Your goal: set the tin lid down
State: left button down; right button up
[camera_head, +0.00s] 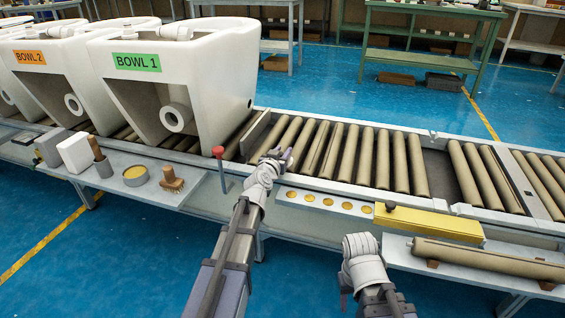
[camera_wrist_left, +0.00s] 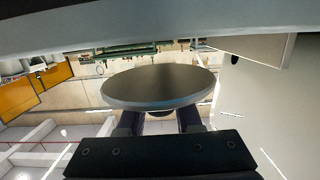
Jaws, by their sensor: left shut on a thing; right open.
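The tin lid (camera_wrist_left: 160,86) is a grey round disc, large in the left wrist view. The fingers of my left gripper (camera_wrist_left: 160,118) are shut on it from below in that picture. In the head view my left gripper (camera_head: 280,157) is at the near edge of the conveyor, right of the red-topped post; the lid cannot be made out there. An open round tin (camera_head: 135,176) with yellow contents stands on the side shelf (camera_head: 150,193), well left of my left gripper. My right gripper (camera_head: 370,296) is low at the front, apart from the bench; its fingers are hardly visible.
White toilet bowls (camera_head: 215,75) stand on the roller conveyor (camera_head: 345,150). A red-topped post (camera_head: 220,168) stands between the tin and my left gripper. A wooden brush (camera_head: 172,180) lies beside the tin. A yellow box (camera_head: 430,222) and a long roller (camera_head: 490,260) lie at right.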

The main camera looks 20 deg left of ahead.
pick_arm(q)
jog(key=shift+f+b, duration=0.75)
jog(key=shift+f, duration=0.5)
pick_arm(e)
jog(key=shift+f, duration=1.2)
pick_arm(q)
jog(key=shift+f, duration=0.2)
jog(key=c, duration=0.6)
grip_release()
jog(key=shift+r, duration=0.1)
pick_arm(e)
jog(key=shift+f, duration=0.15)
